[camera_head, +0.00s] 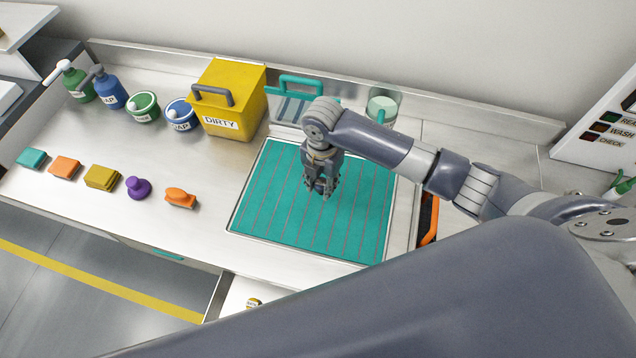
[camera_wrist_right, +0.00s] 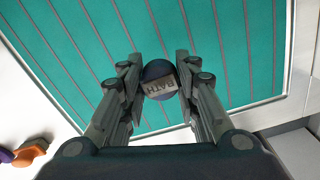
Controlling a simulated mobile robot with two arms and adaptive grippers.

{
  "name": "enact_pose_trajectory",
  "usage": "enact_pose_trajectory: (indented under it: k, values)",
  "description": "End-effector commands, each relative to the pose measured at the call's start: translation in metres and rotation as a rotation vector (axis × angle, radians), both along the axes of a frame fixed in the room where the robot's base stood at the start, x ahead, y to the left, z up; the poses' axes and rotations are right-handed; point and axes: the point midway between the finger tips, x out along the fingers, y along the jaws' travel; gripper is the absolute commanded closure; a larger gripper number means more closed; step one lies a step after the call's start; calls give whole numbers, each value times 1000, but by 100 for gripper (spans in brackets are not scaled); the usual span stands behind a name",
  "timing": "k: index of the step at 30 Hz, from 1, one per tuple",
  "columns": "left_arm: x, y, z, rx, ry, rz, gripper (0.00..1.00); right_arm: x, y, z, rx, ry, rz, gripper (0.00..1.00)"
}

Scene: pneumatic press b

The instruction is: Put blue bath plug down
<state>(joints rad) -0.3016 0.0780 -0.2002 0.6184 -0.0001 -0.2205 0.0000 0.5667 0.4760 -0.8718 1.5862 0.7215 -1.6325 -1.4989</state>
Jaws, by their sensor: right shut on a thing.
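The blue bath plug (camera_wrist_right: 158,80) shows in the right wrist view as a round dark blue thing with a pale label reading "BATH". It sits between the fingers of my right gripper (camera_wrist_right: 159,82), which is shut on it. In the head view my right gripper (camera_head: 323,190) points down over the teal striped mat (camera_head: 275,215) in the metal-rimmed recess. The plug is mostly hidden by the fingers there. I cannot tell whether it touches the mat. My left gripper is not in view.
A yellow "DIRTY" bin (camera_head: 240,95), a green-rimmed pot (camera_head: 144,107) and a blue pot (camera_head: 181,113) stand at the back. An orange piece (camera_head: 180,198), a purple knob (camera_head: 137,188) and several sponge-like blocks lie at left. The mat around my gripper is clear.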

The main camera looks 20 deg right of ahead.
Motion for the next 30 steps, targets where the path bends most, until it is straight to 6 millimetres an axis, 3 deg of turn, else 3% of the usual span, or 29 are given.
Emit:
enact_pose_trajectory:
  k: [6,15,26,27,29,30]
  values:
    - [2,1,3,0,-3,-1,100,13,6,0,1,0,1,84]
    - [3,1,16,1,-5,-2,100,13,5,-35,-1,1,0,84]
    - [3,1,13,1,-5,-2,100,13,5,-40,-1,-1,0,84]
    - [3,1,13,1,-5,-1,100,13,5,-40,-1,-1,0,66]
    - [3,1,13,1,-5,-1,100,13,5,-40,-1,-1,0,52]
    - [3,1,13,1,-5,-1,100,13,5,-40,-1,-1,0,50]
